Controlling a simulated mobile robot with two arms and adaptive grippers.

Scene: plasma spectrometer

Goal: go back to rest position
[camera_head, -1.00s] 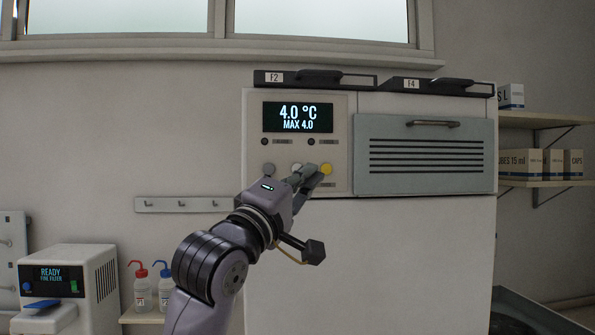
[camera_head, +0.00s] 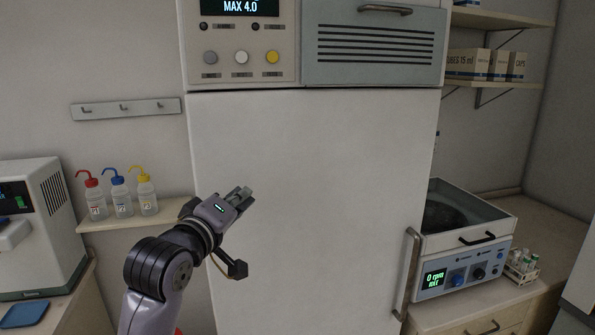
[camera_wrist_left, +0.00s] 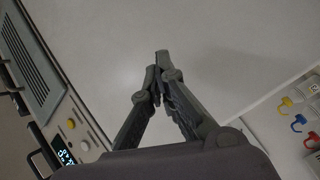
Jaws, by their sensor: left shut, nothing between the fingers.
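My left gripper (camera_head: 243,195) is in front of the white door of the tall cabinet (camera_head: 330,150), below its button panel. It is shut with nothing in it, and its closed fingers also show in the left wrist view (camera_wrist_left: 160,70). The panel's grey button (camera_head: 210,57), white button (camera_head: 241,57) and yellow button (camera_head: 272,57) are above the gripper, and the gripper is apart from them. The cabinet display (camera_head: 250,6) is partly cut off and reads "MAX 4.0". My right gripper is not in view.
Wash bottles with red (camera_head: 94,197), blue (camera_head: 118,194) and yellow (camera_head: 144,192) tops stand on a shelf at left, close to my left arm. A centrifuge (camera_head: 465,255) with its lid open and a tube rack (camera_head: 522,267) are at right. A door handle (camera_head: 409,272) sticks out.

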